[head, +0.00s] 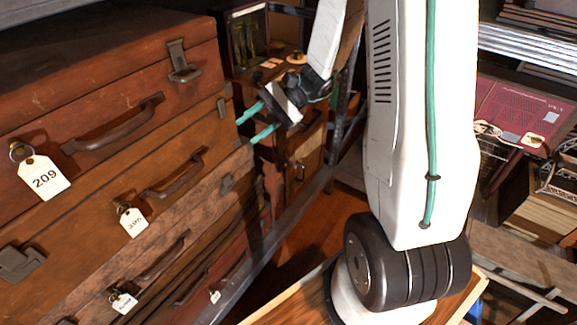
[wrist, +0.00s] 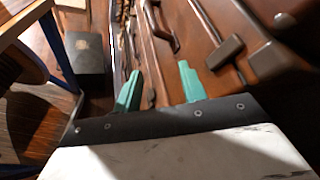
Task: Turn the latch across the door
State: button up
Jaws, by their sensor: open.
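A small wooden cabinet (head: 283,150) stands behind my gripper in the head view, past the end of the suitcase stack. Its front has a paler door panel (head: 309,152). A small dark fitting (head: 300,170) at the panel's edge may be the latch; its position across the door is too small to tell. My gripper (head: 247,129) has its two teal fingers apart with nothing between them. It points left toward the suitcases, in front of the cabinet. In the wrist view the fingers (wrist: 158,88) are also apart, and I cannot make out the cabinet door or latch there.
Stacked brown suitcases (head: 95,120) with handles, clasps and paper tags fill the left. A glass-fronted box (head: 247,38) stands at the back. A dark metal shelf rail (head: 285,240) runs along the stack. A dark box (wrist: 87,52) sits on the floor in the wrist view.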

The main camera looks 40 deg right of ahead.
jog(key=w+d+f+m+t+y, duration=0.2)
jog(key=w+d+f+m+t, duration=0.4)
jog(key=d+f, duration=0.3)
jog(key=m+t+h, duration=0.9)
jog(key=m+t, duration=0.1)
jog(key=m, duration=0.3)
send_near(286, 164)
jog(key=w, duration=0.1)
jog(key=x, duration=0.8)
jog(key=shift+a+f, duration=0.1)
jog(key=shift+f, duration=0.05)
jog(key=c, duration=0.7)
